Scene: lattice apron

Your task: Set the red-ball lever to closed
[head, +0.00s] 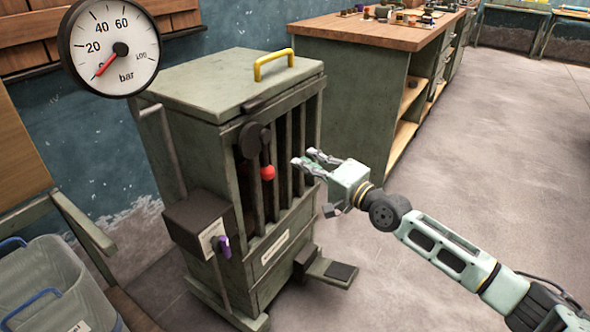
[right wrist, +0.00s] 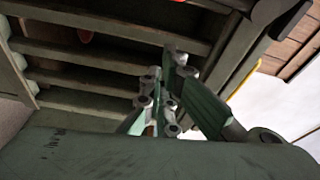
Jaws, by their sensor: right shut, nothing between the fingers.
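The red ball (head: 267,172) hangs at the lower end of a short lever on a dark round hub (head: 252,140), on the slatted front of the green cabinet (head: 190,150). The lever points down and slightly right. My right gripper (head: 306,161) is shut and empty, to the right of the ball and apart from it in the head view. My left gripper is not in view.
A yellow handle (head: 273,64) is on the cabinet lid. A box with a purple knob (head: 222,246) is at its lower left, and a pedal (head: 328,270) juts out at the bottom right. A pressure gauge (head: 112,48) is at upper left. Floor on the right is clear.

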